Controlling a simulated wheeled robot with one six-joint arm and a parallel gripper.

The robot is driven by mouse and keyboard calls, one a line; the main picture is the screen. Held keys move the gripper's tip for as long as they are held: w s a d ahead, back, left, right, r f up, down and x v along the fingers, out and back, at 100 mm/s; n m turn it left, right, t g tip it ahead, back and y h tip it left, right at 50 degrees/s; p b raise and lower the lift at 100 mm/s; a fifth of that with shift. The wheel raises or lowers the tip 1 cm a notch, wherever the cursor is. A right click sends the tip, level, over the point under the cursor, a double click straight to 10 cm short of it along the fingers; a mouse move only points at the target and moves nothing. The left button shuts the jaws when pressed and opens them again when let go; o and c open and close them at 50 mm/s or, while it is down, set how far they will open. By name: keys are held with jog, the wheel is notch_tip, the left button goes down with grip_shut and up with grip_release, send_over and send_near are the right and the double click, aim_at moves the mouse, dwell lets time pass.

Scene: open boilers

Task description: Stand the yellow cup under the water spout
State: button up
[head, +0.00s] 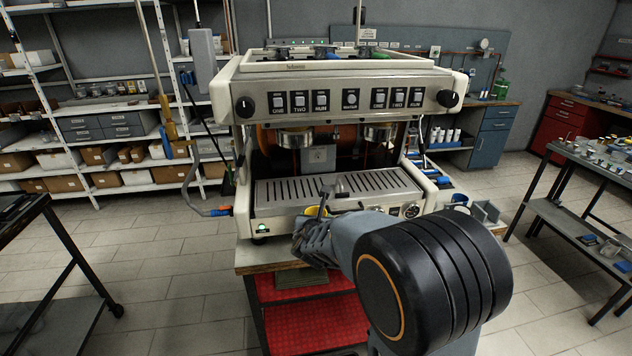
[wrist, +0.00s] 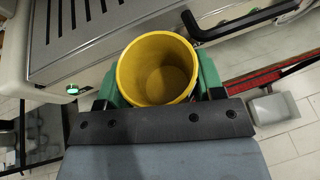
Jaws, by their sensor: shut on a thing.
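The yellow cup (wrist: 157,68) is upright between the green fingers of my gripper (wrist: 158,85), its open mouth towards the wrist camera; it looks empty. In the head view only a small yellow piece of the cup (head: 317,211) shows above my gripper (head: 315,238), at the front edge of the cream coffee machine (head: 345,72). My wrist hides the rest. The cup is in front of the slotted drip tray (head: 290,191), not over it. Two metal outlets (head: 294,138) (head: 379,134) hang above the tray; I cannot tell which part is the water spout.
A black bar handle (wrist: 245,24) lies close to the cup's upper right in the wrist view. A small dark object (head: 341,187) stands at the tray's front.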

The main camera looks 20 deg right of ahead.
jog(key=shift+n+y, duration=0.3)
jog(key=shift+y, duration=0.1)
jog(key=r, duration=0.2)
jog(key=d+r, duration=0.1)
jog(key=r, duration=0.4)
jog(key=shift+d, duration=0.3)
jog(key=r+p, duration=0.1)
jog(key=p, duration=0.5)
send_over(318, 181)
jog(key=shift+s+a, duration=0.15)
jog(key=shift+s, duration=0.1)
jog(key=shift+w+f+b, duration=0.2)
jog(key=shift+f+b, duration=0.6)
jog(key=shift+f, duration=1)
jog(key=shift+f, duration=0.15)
jog(key=o, duration=1)
